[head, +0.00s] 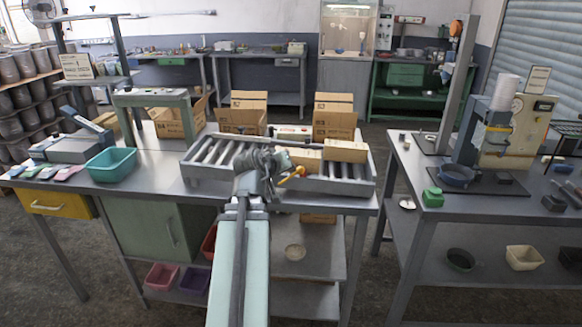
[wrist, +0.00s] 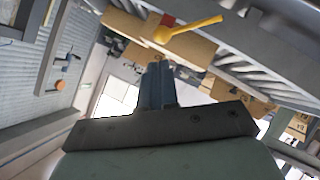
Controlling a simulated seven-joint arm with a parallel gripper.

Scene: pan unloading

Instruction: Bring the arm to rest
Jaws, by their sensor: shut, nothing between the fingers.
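My gripper (wrist: 158,68) is shut in the wrist view, its two dark fingers together and nothing between them. In the head view my arm reaches forward from the bottom middle, and its dark end stands over the front of the roller conveyor (head: 193,178). The fingers cannot be made out clearly there. A yellow lever (head: 291,176) with a round knob is just right of the arm's end. It also shows in the wrist view (wrist: 190,28), beyond the fingertips and apart from them.
Cartons (head: 345,150) lie on the conveyor's right part, with open boxes (head: 334,117) behind. A teal bin (head: 111,164) stands at left on the bench. A floor gap separates bench and table.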

